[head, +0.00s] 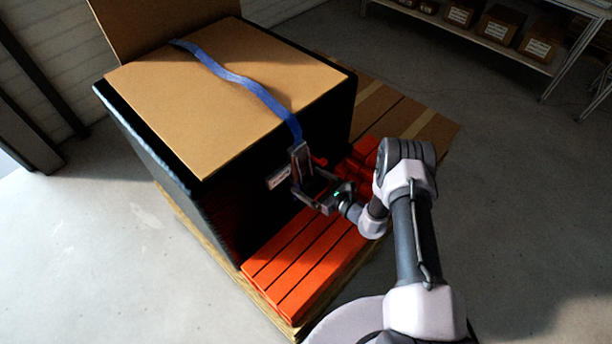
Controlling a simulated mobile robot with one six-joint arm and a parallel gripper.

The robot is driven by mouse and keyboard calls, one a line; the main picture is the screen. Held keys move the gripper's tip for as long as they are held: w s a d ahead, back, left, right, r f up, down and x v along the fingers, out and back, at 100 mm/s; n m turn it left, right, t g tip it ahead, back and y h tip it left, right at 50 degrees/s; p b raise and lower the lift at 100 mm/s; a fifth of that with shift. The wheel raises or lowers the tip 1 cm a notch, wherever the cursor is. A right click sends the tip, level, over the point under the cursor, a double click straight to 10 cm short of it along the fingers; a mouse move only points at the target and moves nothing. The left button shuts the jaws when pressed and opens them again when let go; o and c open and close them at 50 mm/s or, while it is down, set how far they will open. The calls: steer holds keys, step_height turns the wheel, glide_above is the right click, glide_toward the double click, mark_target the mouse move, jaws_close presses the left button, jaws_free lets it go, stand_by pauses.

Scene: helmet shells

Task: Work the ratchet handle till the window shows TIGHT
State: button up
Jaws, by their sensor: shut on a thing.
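A blue strap (235,78) runs over the top of a large black crate (225,215) and down over its near right edge. It ends at a grey ratchet (299,155) on the crate's side. A small pale plate (278,178) sits just left of the ratchet; any word on it is too small to read. My gripper (303,180) is at the ratchet, just below the strap's end, and is shut on the ratchet handle. The fingers hide most of the handle, so its angle is hard to tell. A small red part shows right of the ratchet.
The crate stands on a wooden pallet with orange slats (305,262) in front. Brown cardboard (225,90) covers its top, and a taller board rises behind. A shelf with boxes (500,24) stands at the back right. The concrete floor at left and right is clear.

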steer(key=s+d+r+g+h+p, duration=0.5)
steer(key=d+r+g+h+p, duration=0.1)
steer(key=p, duration=0.4)
steer(key=shift+s+r+g+h, duration=0.4)
steer(key=shift+r, duration=0.5)
steer(key=o, duration=1.8)
steer(key=p+v, duration=0.3)
steer(key=v, duration=1.4)
steer(key=shift+s+r, duration=0.1)
steer(key=shift+r, duration=0.15)
